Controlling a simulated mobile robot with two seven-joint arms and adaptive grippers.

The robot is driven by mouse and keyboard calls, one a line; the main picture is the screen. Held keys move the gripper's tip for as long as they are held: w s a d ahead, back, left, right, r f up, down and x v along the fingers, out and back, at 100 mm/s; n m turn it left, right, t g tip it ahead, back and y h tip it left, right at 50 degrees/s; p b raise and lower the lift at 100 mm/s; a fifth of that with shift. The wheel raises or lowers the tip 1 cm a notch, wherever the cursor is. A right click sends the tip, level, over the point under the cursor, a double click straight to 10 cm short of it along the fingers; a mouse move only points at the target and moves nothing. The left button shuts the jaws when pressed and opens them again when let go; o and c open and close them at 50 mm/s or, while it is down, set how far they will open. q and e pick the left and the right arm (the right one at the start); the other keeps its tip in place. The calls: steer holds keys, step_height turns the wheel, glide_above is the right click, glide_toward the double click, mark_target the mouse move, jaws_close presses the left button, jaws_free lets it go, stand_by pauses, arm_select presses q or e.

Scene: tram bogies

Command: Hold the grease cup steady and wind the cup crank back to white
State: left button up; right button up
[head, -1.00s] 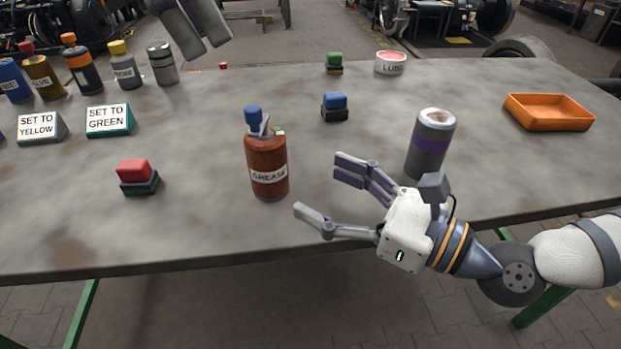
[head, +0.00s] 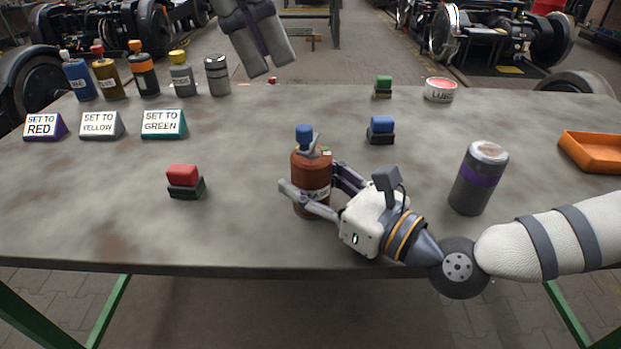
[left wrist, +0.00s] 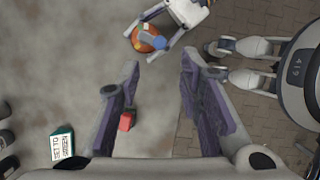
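The grease cup (head: 311,170), a red-brown bottle with a grey crank and blue knob (head: 304,132) on top, stands upright on the table. A small green-and-white mark shows near its top. My right gripper (head: 308,178) has one finger across the cup's front and the other behind its right side; I cannot tell whether both touch it. The cup also shows between these fingers in the left wrist view (left wrist: 148,40). My left gripper (head: 268,62) hangs high behind the cup, empty. Its fingers are wide apart in the left wrist view (left wrist: 160,60).
Signs for red (head: 42,126), yellow (head: 101,125) and green (head: 164,124) stand at left, with several bottles behind. A red button block (head: 184,180) and blue one (head: 380,129) flank the cup. A purple-banded grey canister (head: 479,178) and orange tray (head: 592,152) are at right.

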mark_target(311, 128)
steer(key=c, duration=0.4)
arm_select(q)
steer(key=shift+o, duration=0.8)
steer(key=d+f+n, duration=0.1)
steer(key=f, duration=0.2)
steer(key=d+f+n, duration=0.1)
steer(key=f, duration=0.3)
steer(key=d+f+t, duration=0.1)
steer(key=d+f, duration=0.1)
steer(key=f, duration=0.1)
steer(key=shift+w+f+n, duration=0.3)
steer(key=shift+f+n, duration=0.05)
steer(key=shift+n, duration=0.05)
jaws_close()
arm_select(e)
steer(key=shift+o, duration=0.2)
arm_select(q)
steer(key=shift+d+f+n+t+y, duration=0.1)
steer(key=shift+d+n+t+y, duration=0.2)
steer(key=shift+n, duration=0.7)
steer(key=shift+d+n+t+y, duration=0.15)
steer(key=shift+n+t, duration=0.25)
steer(key=shift+n, duration=0.6)
arm_select(e)
steer(key=shift+s, duration=0.1)
